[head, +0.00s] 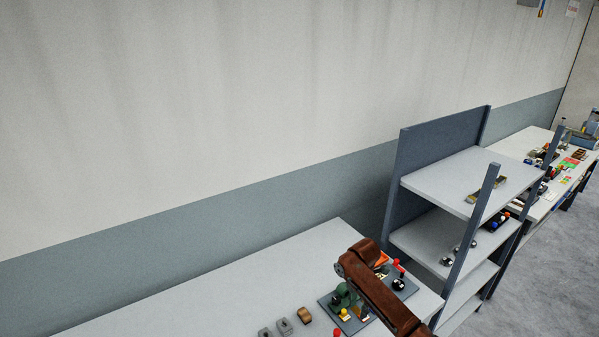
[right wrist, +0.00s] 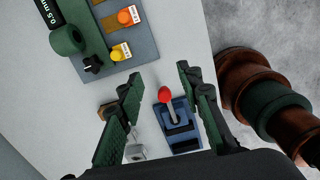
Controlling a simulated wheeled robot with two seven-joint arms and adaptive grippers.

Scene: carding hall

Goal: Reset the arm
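My right gripper (right wrist: 160,76) shows in the right wrist view, its two dark green padded fingers spread apart with nothing held between them. Beyond the gap is a small blue base (right wrist: 178,127) carrying a lever with a red ball knob (right wrist: 165,95). The lever leans toward the upper left of that view. I cannot tell the height between fingertips and knob. In the head view my brown right arm (head: 377,290) reaches in from the lower right over the bench; its gripper is not clearly visible there. My left gripper is in neither view.
A grey-blue panel (right wrist: 140,44) has a green cylinder (right wrist: 68,40), an orange knob (right wrist: 127,16), a yellow knob (right wrist: 117,54) and a black knob (right wrist: 92,64). It lies on the pale bench (head: 230,296). A shelf rack (head: 437,185) stands right of the bench.

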